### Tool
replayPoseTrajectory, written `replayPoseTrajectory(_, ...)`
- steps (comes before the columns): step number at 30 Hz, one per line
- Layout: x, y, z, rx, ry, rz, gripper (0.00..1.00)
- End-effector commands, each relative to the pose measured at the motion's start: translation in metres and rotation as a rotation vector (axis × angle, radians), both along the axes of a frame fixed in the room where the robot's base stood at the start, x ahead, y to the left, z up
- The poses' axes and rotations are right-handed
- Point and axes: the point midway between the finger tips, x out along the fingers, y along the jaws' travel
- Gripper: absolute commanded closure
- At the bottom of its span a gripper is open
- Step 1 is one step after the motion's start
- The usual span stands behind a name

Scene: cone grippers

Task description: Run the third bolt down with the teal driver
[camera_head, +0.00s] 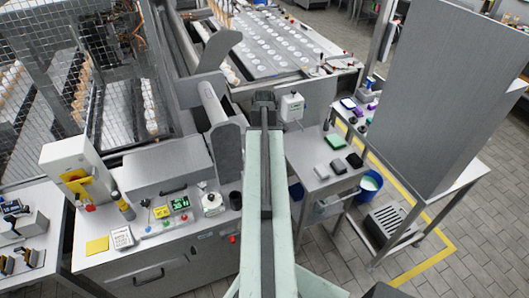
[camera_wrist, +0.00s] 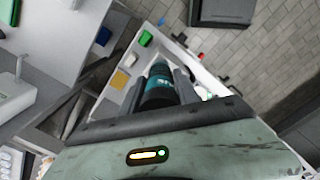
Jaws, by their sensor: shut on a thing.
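In the wrist view, my gripper (camera_wrist: 162,86) is shut on the teal driver (camera_wrist: 159,71), which has a teal band and a dark body. The driver points away from the wrist camera, and its tip is hidden. In the head view, my pale green arm reaches forward from the bottom centre, and the driver cannot be made out there. I cannot make out any bolt in either view.
A light surface under the driver carries a green block (camera_wrist: 146,38) and a yellow block (camera_wrist: 120,79). In the head view, a cart (camera_head: 316,178) with small dark boxes stands right of my arm. A control bench (camera_head: 150,245) stands left, and a grey panel (camera_head: 450,90) stands far right.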

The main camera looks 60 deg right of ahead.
Motion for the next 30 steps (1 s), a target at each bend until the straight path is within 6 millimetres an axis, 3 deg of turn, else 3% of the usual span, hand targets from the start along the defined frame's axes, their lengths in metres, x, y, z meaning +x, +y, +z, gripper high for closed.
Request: replayPoseTrajectory(30,0.000,0.000,-0.013,0.000,0.000,0.000,1.00)
